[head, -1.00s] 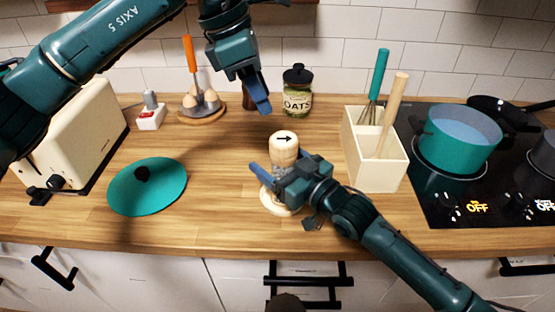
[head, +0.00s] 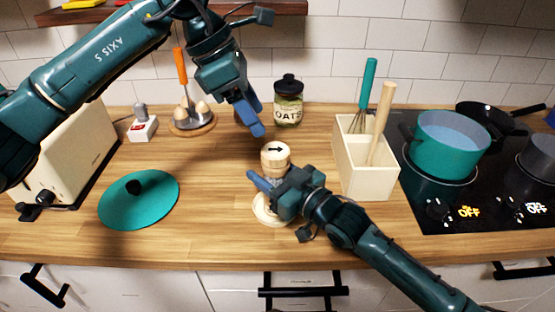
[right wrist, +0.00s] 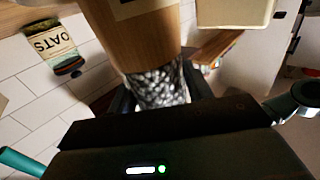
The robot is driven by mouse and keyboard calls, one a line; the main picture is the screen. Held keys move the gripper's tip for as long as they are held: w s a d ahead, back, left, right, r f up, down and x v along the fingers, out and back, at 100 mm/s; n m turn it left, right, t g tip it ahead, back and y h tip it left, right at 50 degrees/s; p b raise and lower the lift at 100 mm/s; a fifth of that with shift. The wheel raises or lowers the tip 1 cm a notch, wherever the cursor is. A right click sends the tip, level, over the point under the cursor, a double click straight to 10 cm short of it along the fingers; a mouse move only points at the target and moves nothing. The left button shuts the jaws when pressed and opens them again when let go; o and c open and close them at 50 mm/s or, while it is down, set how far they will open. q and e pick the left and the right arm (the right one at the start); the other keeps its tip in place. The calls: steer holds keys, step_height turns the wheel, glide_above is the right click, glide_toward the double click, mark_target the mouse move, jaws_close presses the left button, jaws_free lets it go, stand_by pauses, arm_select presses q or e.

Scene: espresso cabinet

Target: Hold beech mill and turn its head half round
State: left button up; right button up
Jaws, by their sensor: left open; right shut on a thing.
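The beech mill (head: 275,156) stands upright on the counter, with a black arrow on its pale top pointing right. In the right wrist view its wooden part (right wrist: 148,45) sits beyond a clear section of dark and pale grains (right wrist: 158,88). My right gripper (head: 273,184) is shut around this clear section, below the head. The mill's lower body is partly hidden by the gripper, and a pale round base (head: 266,212) shows beneath. My left gripper (head: 252,118) is open and empty, pointing down, above and slightly left of the mill head, apart from it.
The oats jar (head: 288,105) stands behind the mill. A utensil box (head: 368,180) with a whisk is at right, beside the hob and teal pot (head: 450,150). A teal lid (head: 140,200), toaster (head: 70,155) and egg stand (head: 192,125) are at left.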

arm_select(q)
steer(key=shift+o, duration=1.3)
steer(key=f+h, duration=0.1)
steer(key=f, duration=0.1)
steer(key=f+h, duration=0.1)
steer(key=h, duration=0.1)
steer(key=a+f+m+h, duration=0.1)
steer(key=f, duration=0.1)
steer(key=shift+f+g+h, duration=0.3)
steer(key=shift+g, duration=0.1)
steer(key=f+h, duration=0.1)
steer(key=s+f+h, duration=0.1)
steer(key=h, duration=0.1)
steer(key=shift+a+h, duration=0.3)
steer(key=shift+a, duration=0.1)
steer(key=n+t+h, duration=0.2)
steer(key=t+h, duration=0.1)
steer(key=h, duration=0.2)
glide_toward(286, 148)
steer(key=d, duration=0.3)
steer(key=w+d, duration=0.1)
steer(key=d, duration=0.5)
steer(key=shift+w+d+f, duration=0.15)
steer(key=shift+d+f, duration=0.1)
steer(key=shift+d, duration=0.15)
steer(key=c, duration=1)
steer(key=shift+o, duration=0.2)
steer(key=shift+m+g, duration=0.4)
steer(key=shift+m, duration=0.2)
